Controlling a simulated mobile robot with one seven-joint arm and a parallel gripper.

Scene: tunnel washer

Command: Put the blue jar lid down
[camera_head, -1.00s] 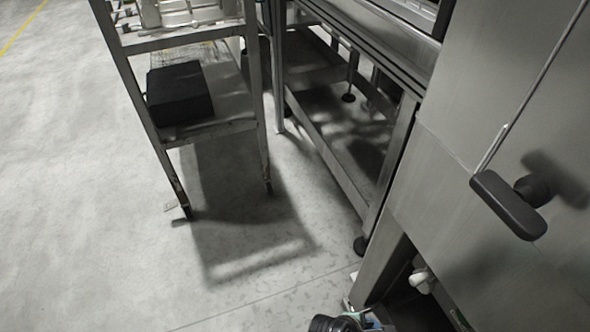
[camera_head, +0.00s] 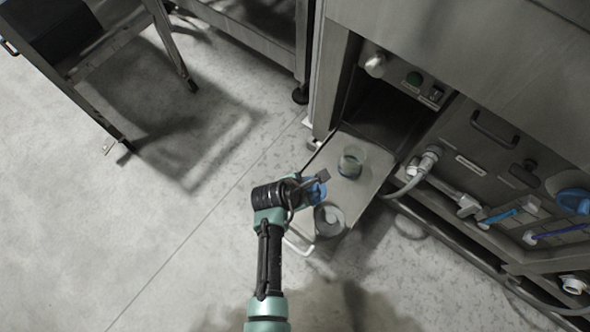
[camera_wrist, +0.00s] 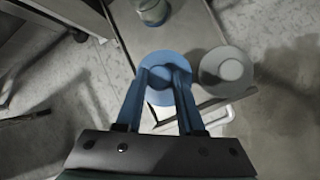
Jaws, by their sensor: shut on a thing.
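The blue jar lid (camera_wrist: 165,66) is round with a raised middle, and my gripper (camera_wrist: 161,86) is shut on it in the wrist view. In the head view the lid (camera_head: 318,188) is a small blue patch at the end of my gripper (camera_head: 312,186), partly hidden by it. The gripper is over the pulled-out metal shelf (camera_head: 366,200). I cannot tell how high the lid is above the shelf. A clear glass jar (camera_head: 351,162) stands on the shelf behind the lid, and the jar also shows at the top of the wrist view (camera_wrist: 152,10).
A grey round lid-like piece (camera_head: 329,219) lies near the shelf's front, beside the blue lid in the wrist view (camera_wrist: 226,71). The shelf has a pale handle (camera_head: 298,244). The machine front with hoses (camera_head: 424,164) stands to the right. Open floor (camera_head: 170,250) lies left.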

